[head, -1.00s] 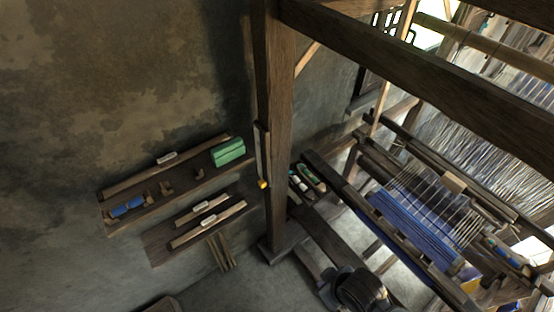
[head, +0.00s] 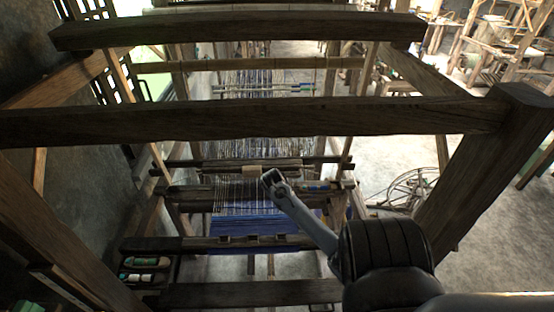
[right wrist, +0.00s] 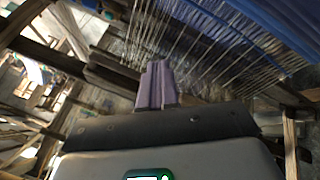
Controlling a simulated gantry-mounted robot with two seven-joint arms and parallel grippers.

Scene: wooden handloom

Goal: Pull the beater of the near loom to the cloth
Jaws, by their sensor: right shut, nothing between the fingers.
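The near loom stands in the middle of the head view, with blue cloth (head: 252,224) at its front and pale warp threads (head: 232,192) running back from it. A dark crossbar with a pale block (head: 250,171), which looks like the beater, lies across the warp behind the cloth, apart from it. My right gripper (head: 270,179) is over the warp beside the pale block. In the right wrist view its fingers (right wrist: 157,84) are shut and empty, with warp threads behind them and blue cloth (right wrist: 270,22) at upper right. Contact with the bar cannot be told. My left gripper is out of view.
A heavy beam (head: 200,123) crosses above the loom, and a thick post (head: 490,150) slopes down at right. Spools lie in a tray (head: 145,262) at front left. A wire wheel (head: 405,188) stands on the open floor at right.

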